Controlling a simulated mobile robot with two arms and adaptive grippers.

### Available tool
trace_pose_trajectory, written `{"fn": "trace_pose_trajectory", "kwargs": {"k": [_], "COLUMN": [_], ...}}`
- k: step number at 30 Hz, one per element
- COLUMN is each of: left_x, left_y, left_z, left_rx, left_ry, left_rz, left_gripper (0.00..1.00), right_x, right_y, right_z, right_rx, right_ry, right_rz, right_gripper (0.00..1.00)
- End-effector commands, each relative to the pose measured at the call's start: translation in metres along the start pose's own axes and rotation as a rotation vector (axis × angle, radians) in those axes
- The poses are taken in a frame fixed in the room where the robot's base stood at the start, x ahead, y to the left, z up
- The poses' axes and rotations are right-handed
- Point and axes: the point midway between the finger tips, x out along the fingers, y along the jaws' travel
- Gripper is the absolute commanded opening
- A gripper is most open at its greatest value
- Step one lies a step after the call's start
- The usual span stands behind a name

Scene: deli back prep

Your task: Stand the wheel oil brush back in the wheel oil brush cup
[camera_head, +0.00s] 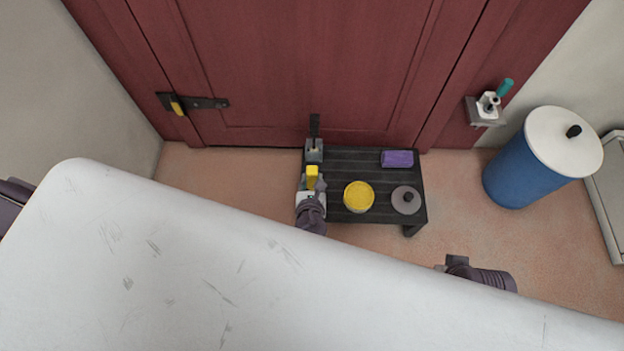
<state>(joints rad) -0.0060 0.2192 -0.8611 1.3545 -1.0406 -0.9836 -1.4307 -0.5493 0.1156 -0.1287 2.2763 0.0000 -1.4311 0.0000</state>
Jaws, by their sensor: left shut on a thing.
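My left gripper (311,190) is over the left end of a low black slatted stand (345,182). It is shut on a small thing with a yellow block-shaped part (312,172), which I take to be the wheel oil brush. Its lower part is hidden by the gripper. A small grey holder (314,156) stands just behind it at the stand's back left corner, perhaps the brush cup; its opening is not clear. My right gripper (455,263) is low at the right, away from the stand, and its fingers do not show clearly.
On the stand are a round yellow tin (359,196), a grey disc with a dark knob (406,200) and a purple block (397,158). A red door (300,70) is behind. A teal-handled thing (505,87) sits at a wall bracket. A blue drum (510,175) stands right.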

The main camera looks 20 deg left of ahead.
Motion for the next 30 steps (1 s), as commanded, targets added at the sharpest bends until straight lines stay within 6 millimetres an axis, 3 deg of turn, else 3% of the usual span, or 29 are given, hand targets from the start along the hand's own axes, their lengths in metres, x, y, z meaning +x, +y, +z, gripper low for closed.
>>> {"fn": "trace_pose_trajectory", "kwargs": {"k": [30], "left_x": [0.011], "left_y": [-0.001], "left_z": [-0.018], "left_rx": [-0.001], "left_ry": [-0.001], "left_rz": [-0.001], "left_gripper": [0.0], "right_x": [0.014], "right_y": [-0.001], "right_z": [0.004], "right_rx": [0.0], "right_ry": [0.0], "right_rz": [0.0], "right_gripper": [0.4]}}
